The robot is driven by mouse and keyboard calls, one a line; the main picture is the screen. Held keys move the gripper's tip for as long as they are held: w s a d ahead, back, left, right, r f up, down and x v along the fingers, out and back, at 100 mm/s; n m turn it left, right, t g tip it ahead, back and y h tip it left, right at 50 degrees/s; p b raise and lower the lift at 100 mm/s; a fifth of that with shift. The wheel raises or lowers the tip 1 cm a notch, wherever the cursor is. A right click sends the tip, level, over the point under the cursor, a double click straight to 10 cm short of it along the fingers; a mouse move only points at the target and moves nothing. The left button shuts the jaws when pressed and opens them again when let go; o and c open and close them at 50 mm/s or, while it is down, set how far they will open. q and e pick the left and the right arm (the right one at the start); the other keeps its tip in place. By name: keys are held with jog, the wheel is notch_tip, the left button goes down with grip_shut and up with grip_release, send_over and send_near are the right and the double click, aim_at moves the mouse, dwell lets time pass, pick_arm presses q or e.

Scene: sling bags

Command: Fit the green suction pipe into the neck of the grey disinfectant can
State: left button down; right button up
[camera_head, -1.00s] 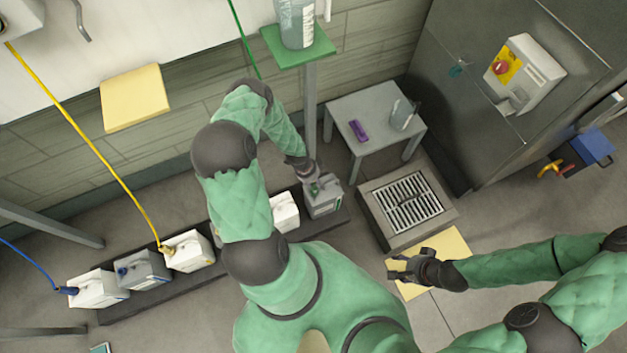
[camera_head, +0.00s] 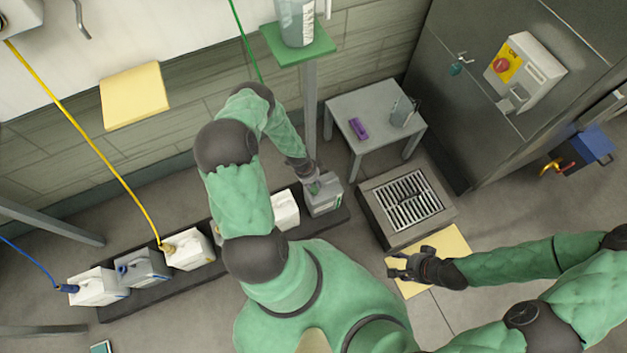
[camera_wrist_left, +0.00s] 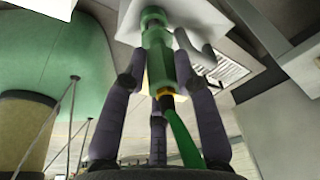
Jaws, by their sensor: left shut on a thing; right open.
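The grey disinfectant can (camera_head: 325,203) stands at the right end of the dark floor strip, with a pale handle on top. My left gripper (camera_head: 312,184) is right over its top. In the left wrist view its fingers (camera_wrist_left: 160,85) are shut around the green suction pipe (camera_wrist_left: 155,40), whose far end meets the pale top of the can (camera_wrist_left: 205,14). I cannot tell how deep the pipe sits in the neck, which is hidden behind it. My right gripper (camera_head: 398,267) is open and empty, above a yellow mat on the right.
White cans (camera_head: 188,249) and a grey-blue can (camera_head: 143,268) share the strip (camera_head: 180,293) to the left. A grey table (camera_head: 365,103) with a purple item (camera_head: 358,128) stands behind, beside a floor drain (camera_head: 408,200). A post with a green shelf (camera_head: 297,50) rises behind the can.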

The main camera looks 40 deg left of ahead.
pick_arm(q)
jog(key=shift+x, duration=1.1)
jog(key=c, duration=0.9)
grip_release()
jog(key=shift+s+a+f, duration=0.15)
jog(key=shift+a, duration=0.05)
jog(key=v, duration=1.2)
